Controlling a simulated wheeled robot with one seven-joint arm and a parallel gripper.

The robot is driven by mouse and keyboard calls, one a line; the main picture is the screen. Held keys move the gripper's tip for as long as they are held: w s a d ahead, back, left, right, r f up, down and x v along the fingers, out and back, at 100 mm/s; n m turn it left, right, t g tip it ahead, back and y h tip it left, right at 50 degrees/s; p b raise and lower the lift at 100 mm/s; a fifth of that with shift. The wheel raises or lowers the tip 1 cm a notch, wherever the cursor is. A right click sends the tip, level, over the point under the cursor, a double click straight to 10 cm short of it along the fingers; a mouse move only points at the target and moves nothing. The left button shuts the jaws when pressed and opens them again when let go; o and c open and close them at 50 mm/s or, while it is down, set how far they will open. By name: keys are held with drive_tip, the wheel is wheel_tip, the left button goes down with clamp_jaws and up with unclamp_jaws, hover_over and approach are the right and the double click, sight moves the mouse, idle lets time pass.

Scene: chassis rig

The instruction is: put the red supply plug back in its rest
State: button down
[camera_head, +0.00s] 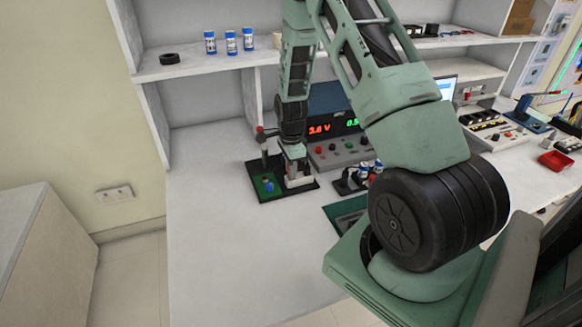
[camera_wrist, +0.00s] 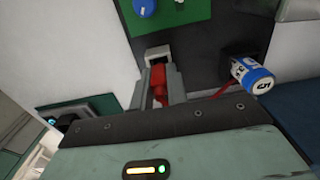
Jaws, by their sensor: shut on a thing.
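My gripper (camera_wrist: 160,84) is shut on the red supply plug (camera_wrist: 158,92), which sits between the two grey fingers in the wrist view. A small white block with a dark opening (camera_wrist: 158,52) lies just beyond the fingertips on a black base plate (camera_wrist: 200,48). I cannot tell whether the plug touches this block, or whether the block is the rest. In the head view my gripper (camera_head: 297,175) points down over the right part of the black base plate (camera_head: 300,190). The plug is too small or hidden to make out there.
A blue-and-white cylinder (camera_wrist: 252,76) stands right of the fingers, near a red lead. A green board (camera_head: 266,188) with a blue part lies left of my gripper, beside a red-topped post (camera_head: 262,146). A power supply (camera_head: 340,150) stands behind. The left bench (camera_head: 205,220) is clear.

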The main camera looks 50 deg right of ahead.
drive_tip(key=shift+f+b, duration=0.3)
drive_tip(key=shift+f, duration=0.25)
drive_tip(key=c, duration=1.3)
unclamp_jaws()
wheel_tip(320, 180, up, 17)
drive_tip(key=shift+r+b, duration=0.2)
drive_tip(key=shift+b, duration=0.25)
